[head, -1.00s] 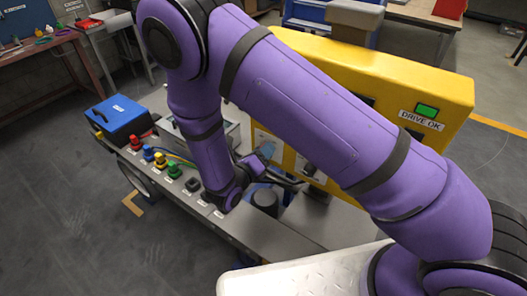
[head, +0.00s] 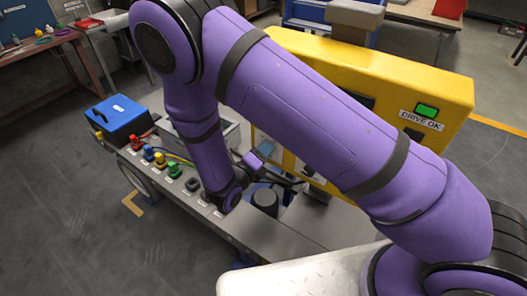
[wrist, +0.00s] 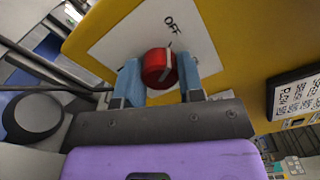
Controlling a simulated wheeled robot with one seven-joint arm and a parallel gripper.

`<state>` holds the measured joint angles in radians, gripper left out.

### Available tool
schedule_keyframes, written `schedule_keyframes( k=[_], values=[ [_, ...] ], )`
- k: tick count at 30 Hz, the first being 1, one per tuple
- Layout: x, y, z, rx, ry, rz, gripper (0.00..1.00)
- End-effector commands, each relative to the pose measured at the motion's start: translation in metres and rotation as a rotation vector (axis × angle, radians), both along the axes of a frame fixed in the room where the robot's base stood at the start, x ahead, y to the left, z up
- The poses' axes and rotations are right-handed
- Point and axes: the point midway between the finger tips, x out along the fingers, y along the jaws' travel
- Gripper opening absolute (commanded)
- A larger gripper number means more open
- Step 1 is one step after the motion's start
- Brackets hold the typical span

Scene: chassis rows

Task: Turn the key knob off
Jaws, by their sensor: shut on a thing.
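The key knob (wrist: 155,67) is a red round knob with a pale pointer bar, on a white plate (wrist: 125,45) marked OFF on the yellow panel (wrist: 235,40). In the wrist view the pointer bar leans only slightly from the direction of the OFF label. My gripper (wrist: 160,78) has its two blue fingers on either side of the knob, shut on it. In the head view my gripper (head: 264,150) is at the panel's front face, and my arm hides the knob.
The yellow panel shows a green DRIVE OK light (head: 427,110). A grey bench (head: 255,232) carries several coloured connectors and a blue box (head: 116,118). A dark round cylinder (head: 265,200) stands close below my gripper. A black-and-white label plate (wrist: 296,95) is right of the knob.

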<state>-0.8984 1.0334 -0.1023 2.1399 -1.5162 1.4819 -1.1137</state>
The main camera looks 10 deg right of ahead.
Motion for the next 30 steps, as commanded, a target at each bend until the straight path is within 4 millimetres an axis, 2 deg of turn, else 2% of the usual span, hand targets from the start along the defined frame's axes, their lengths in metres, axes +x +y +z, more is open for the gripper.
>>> schedule_keyframes(
  k=[2, 3, 6, 17, 20, 30],
  values=[
    [-0.001, 0.0, -0.001, 0.001, 0.004, 0.001, 0.12],
    [-0.001, 0.0, -0.001, 0.001, 0.004, 0.001, 0.4],
    [-0.001, 0.0, -0.001, 0.0, 0.003, 0.001, 0.61],
    [-0.004, 0.004, 0.0, 0.001, 0.001, 0.002, 0.61],
    [-0.012, 0.012, 0.0, 0.001, 0.0, 0.003, 0.61],
    [-0.056, 0.056, -0.001, 0.002, 0.002, 0.003, 0.61]
  ],
)
